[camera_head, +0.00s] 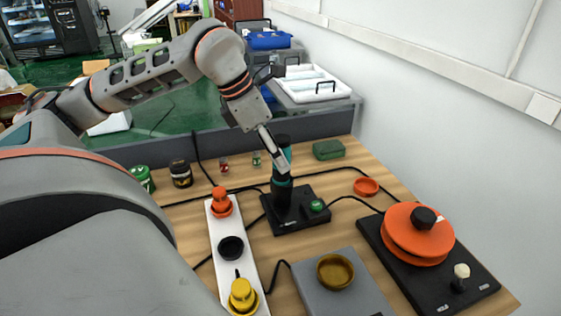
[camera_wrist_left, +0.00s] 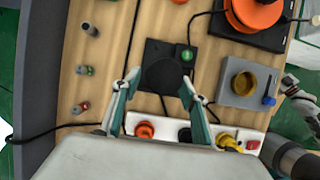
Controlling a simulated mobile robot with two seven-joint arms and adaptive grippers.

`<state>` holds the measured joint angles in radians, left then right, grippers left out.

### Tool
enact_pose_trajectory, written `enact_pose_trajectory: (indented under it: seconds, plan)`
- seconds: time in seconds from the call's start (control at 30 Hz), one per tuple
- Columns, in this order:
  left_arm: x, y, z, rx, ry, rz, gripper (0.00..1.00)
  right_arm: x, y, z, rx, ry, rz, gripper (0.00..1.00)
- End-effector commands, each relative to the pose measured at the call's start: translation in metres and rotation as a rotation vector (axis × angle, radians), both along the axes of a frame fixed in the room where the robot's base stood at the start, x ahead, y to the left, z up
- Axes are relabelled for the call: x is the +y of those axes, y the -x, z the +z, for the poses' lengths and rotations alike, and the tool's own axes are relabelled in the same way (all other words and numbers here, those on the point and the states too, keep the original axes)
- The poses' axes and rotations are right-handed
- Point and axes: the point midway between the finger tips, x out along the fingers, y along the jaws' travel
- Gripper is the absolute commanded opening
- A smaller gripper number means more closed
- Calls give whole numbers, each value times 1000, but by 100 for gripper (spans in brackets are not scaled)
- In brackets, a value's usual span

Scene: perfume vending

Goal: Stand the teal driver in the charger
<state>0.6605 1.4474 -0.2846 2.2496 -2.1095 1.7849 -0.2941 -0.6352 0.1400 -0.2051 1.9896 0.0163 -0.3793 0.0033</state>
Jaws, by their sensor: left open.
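The teal driver (camera_head: 282,186), black with teal parts, stands upright at the black charger (camera_head: 310,207) in the head view. Its lower end meets the charger's raised socket, though the exact seating is hard to see. My left gripper (camera_head: 277,163) is at the driver's upper part, with a finger in front of it. In the left wrist view my left gripper (camera_wrist_left: 159,87) is open, its fingers spread on either side of the dark round driver end (camera_wrist_left: 160,73) over the charger (camera_wrist_left: 153,46). Part of what looks like my right arm shows at that view's right edge; its fingers are unclear.
A green button (camera_head: 317,206) is on the charger. A white strip (camera_head: 222,273) with orange, black and yellow pieces lies left of it. A grey block with a brass bowl (camera_head: 335,270) is in front. An orange reel (camera_head: 415,235) stands right. Black cables cross the table.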

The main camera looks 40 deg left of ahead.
Motion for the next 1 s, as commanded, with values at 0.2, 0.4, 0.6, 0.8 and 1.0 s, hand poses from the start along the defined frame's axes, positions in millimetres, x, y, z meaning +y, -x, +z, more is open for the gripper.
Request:
enact_pose_trajectory:
  seconds: [0.2,0.4,0.6,0.8,1.0]
  plan:
    - [10,17,46,-5,-2,3,43,2,4,2,9,-5,1,40]
    - [15,27,70,-3,-1,2,43,4,5,7,7,-14,0,40]
    - [16,31,77,-1,1,1,43,4,5,7,8,-15,0,40]
    - [16,31,77,-1,1,1,43,4,6,6,11,-14,-1,40]
    - [16,30,77,-1,1,1,43,4,6,6,12,-13,0,40]
